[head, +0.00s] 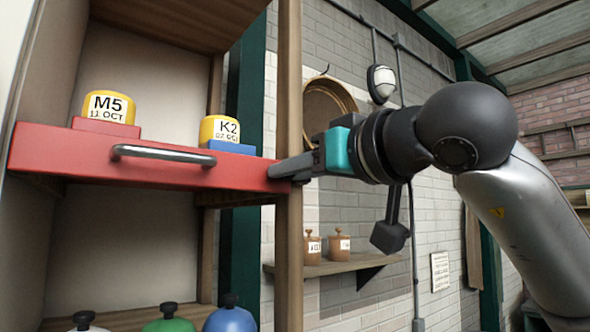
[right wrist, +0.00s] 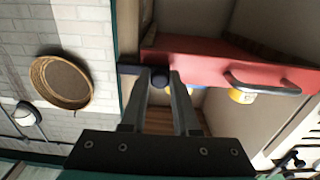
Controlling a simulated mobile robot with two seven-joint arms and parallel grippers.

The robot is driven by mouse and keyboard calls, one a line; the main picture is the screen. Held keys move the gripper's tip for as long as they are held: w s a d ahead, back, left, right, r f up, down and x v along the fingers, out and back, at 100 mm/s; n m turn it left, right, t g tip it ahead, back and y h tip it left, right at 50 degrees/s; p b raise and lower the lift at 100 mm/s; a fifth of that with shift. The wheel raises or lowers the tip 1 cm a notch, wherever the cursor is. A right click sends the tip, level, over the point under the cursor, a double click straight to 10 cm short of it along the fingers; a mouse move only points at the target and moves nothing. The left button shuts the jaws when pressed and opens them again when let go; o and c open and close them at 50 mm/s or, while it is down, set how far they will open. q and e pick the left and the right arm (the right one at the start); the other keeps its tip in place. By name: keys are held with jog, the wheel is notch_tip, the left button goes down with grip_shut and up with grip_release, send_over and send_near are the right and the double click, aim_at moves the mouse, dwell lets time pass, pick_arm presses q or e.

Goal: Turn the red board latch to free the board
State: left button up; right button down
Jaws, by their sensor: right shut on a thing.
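The red board (head: 65,150) lies across the shelf frame, with a metal bar handle (head: 160,154) on its front edge. In the right wrist view the board (right wrist: 205,68) runs right from a dark latch (right wrist: 130,70). The latch has a round dark knob (right wrist: 160,77) and lies across the board's end toward the wooden post. My right gripper (head: 278,172) is at the board's right end and shut on the latch's knob; its fingertips (right wrist: 168,80) sit at the knob. The latch is mostly hidden by the gripper in the head view. My left gripper is not in view.
Yellow containers marked M5 (head: 109,107) and K2 (head: 219,131) stand on the board on red and blue blocks. Knobbed lids, green (head: 170,324) and blue (head: 231,318), show below. The wooden post (head: 289,95) stands beside my gripper. A wall shelf (head: 325,266) holds two brown jars.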

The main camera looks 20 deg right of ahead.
jog(key=w+d+r+m+p, duration=0.1)
jog(key=d+r+m, duration=0.3)
jog(key=m, duration=1.3)
jog(key=shift+w+d+r+m, duration=0.2)
jog(key=shift+w+r+m, duration=0.05)
jog(key=shift+r+m, duration=0.2)
dwell(0.3)
jog(key=c, duration=0.7)
grip_release()
jog(key=shift+o, duration=0.2)
